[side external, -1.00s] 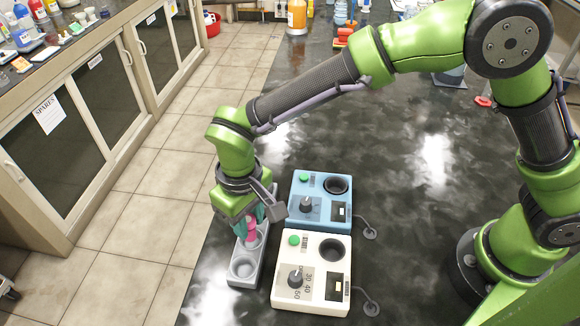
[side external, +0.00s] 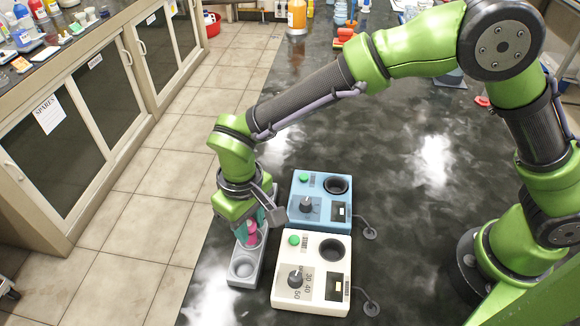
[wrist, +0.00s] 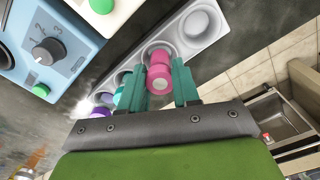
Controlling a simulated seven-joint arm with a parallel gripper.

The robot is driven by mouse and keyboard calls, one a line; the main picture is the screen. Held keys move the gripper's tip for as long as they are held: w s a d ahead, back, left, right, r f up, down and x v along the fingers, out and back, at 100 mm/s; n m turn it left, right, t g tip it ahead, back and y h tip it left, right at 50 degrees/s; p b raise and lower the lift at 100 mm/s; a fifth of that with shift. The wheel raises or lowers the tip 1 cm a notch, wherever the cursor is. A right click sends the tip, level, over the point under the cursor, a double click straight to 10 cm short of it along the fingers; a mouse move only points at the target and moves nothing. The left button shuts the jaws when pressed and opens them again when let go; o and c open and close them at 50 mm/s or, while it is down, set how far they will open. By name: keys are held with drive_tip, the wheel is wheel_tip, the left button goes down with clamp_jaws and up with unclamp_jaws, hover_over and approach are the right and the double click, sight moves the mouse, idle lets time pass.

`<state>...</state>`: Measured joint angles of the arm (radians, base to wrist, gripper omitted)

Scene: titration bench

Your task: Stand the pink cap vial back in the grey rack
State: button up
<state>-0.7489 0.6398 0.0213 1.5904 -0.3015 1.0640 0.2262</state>
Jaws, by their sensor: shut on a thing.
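The pink cap vial (side external: 251,236) is between the teal fingers of my gripper (side external: 256,228), which is shut on it. In the wrist view the pink vial (wrist: 160,72) shows between the fingertips (wrist: 160,84), cap toward the camera. The grey rack (side external: 245,284) stands along the bench's left edge. The vial is over or partly in a well of the rack (wrist: 172,28); its lower end is hidden, so how deep it sits cannot be told. The well at the rack's near end is empty.
A purple cap vial (wrist: 98,112) and a teal cap vial (wrist: 118,97) stand farther along the rack. A blue device (side external: 320,201) and a white device (side external: 312,272) with knobs and green buttons stand close to the rack's right.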

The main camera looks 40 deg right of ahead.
drive_tip(key=shift+f, duration=0.7)
idle(0.6)
drive_tip(key=o, duration=1.4)
drive_tip(key=shift+r, duration=3)
